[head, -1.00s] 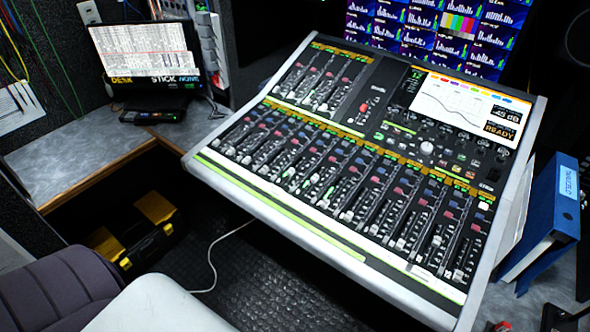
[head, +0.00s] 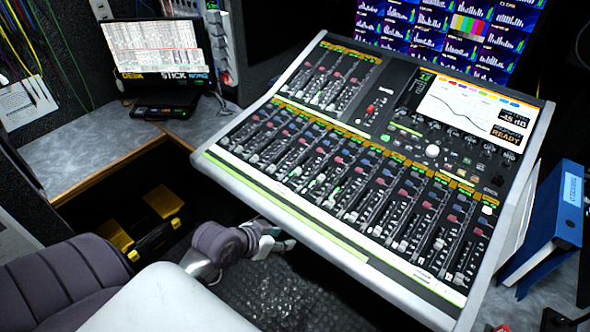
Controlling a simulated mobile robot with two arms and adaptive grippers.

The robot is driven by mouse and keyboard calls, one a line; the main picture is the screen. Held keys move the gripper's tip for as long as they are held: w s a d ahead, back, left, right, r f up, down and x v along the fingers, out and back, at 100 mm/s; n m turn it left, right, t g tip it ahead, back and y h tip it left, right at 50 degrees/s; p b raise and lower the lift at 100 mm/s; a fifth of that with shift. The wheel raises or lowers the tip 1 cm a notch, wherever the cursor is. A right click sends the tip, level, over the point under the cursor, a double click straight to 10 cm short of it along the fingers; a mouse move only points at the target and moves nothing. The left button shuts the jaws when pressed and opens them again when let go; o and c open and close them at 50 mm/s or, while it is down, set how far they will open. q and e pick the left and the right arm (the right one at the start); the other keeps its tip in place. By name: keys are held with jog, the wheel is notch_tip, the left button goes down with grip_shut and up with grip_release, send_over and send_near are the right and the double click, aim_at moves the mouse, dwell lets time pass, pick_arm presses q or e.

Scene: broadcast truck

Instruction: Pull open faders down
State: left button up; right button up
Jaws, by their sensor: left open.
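The mixing console (head: 330,240) stands tilted in the middle of the head view, with a long lower fader bank (head: 340,185) and a shorter upper bank (head: 322,80). Many lower fader caps sit near the front ends of their slots. A few pale or green-tinted caps (head: 333,193) near the middle seem higher; exact positions are too small to tell. My left gripper (head: 285,244) is open and empty, below the console's front edge and apart from the faders. Its fingers are partly hidden by its wrist. My right gripper is not in view.
A purple-grey chair (head: 65,280) stands at lower left. Blue binders (head: 560,215) stand close to the console's right side. Floor under the front edge is open.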

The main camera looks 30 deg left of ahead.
aim_at(296, 170)
pick_arm(q)
jog(key=w+a+r+t, duration=0.1)
jog(key=w+a+r, duration=0.1)
jog(key=a, duration=0.1)
jog(key=w+a+r+t, duration=0.2)
jog(key=a+r, duration=0.1)
jog(key=w+a+r+n+t, duration=0.1)
jog(key=w+a+r, duration=0.1)
jog(key=a, duration=0.1)
jog(key=shift+w+a+r+y, duration=0.2)
jog(key=shift+w+r+y, duration=0.05)
jog(key=shift+r+y, duration=0.15)
jog(key=shift+w+a+t, duration=0.2)
jog(key=shift+w+t, duration=0.05)
jog(key=shift+t, duration=0.05)
jog(key=p+x, duration=0.1)
jog(key=x, duration=1.2)
jog(key=shift+w+f, duration=0.1)
jog(key=shift+f, duration=0.1)
jog(key=shift+c, duration=0.4)
grip_shut()
